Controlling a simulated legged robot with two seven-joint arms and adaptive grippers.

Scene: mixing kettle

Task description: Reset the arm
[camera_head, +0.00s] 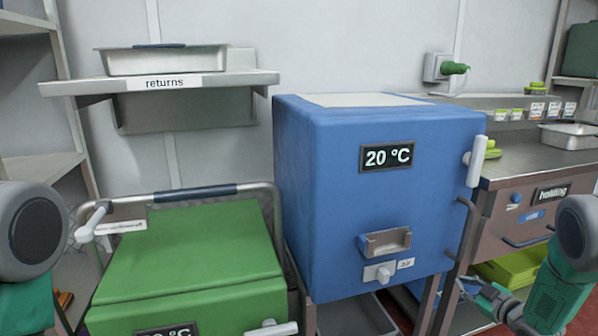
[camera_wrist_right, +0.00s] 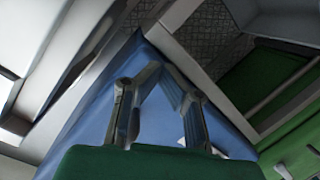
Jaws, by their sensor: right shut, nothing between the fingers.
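My right arm comes in at the lower right of the head view in green and grey. Its gripper (camera_head: 484,298) is low, to the right of the blue box (camera_head: 330,200) and in front of the steel counter. In the right wrist view the gripper (camera_wrist_right: 158,70) shows its fingers drawn together at the tips, with nothing between them. A blue surface (camera_wrist_right: 82,130) lies behind the fingers there. Only a grey and green part of my left arm shows at the left edge; its gripper is out of the picture.
The blue box reads 20 °C and has a white side handle (camera_head: 477,160). A returns shelf (camera_head: 240,82) holds a steel tray (camera_head: 165,62). The steel counter (camera_head: 530,150) at right has a holding label.

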